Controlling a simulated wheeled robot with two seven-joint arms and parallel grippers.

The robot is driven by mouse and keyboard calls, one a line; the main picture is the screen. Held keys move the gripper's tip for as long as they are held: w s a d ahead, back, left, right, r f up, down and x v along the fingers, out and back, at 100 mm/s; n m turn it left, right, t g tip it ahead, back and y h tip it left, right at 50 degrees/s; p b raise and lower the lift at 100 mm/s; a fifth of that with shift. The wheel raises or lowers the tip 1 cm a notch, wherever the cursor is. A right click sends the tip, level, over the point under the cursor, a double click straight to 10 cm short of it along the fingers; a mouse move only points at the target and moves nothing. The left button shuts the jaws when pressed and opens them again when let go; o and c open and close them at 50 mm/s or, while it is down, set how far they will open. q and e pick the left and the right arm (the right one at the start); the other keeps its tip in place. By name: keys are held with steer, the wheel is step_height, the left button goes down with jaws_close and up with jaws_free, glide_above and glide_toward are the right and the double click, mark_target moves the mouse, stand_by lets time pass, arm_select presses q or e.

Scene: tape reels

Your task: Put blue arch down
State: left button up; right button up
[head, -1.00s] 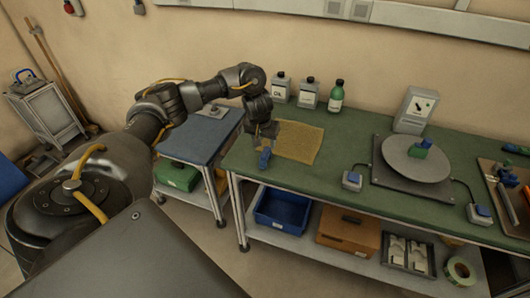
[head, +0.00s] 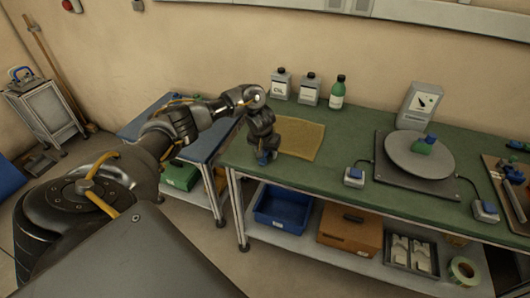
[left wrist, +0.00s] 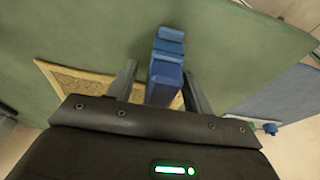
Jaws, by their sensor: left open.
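The blue arch (head: 262,159) is at the left end of the green bench, left of the tan mat. It shows larger in the left wrist view (left wrist: 167,68). My left gripper (head: 263,153) points down over it. In the left wrist view my left gripper's fingers (left wrist: 160,88) are open, one on each side of the arch, with gaps visible. In the head view the gripper hides part of the arch. Whether its base rests fully on the bench is hard to tell. My right gripper is in neither view.
The tan mat (head: 302,140) lies beside the gripper. Bottles (head: 338,92) stand behind it. A round turntable (head: 405,160) carrying a green and blue piece (head: 424,147) is farther right, with a blue-topped switch box (head: 354,176) in front. The bench's left edge is close.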

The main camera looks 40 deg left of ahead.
arm_select(q)
steer(key=shift+c, duration=0.4)
jaws_close()
steer(key=shift+r, duration=0.2)
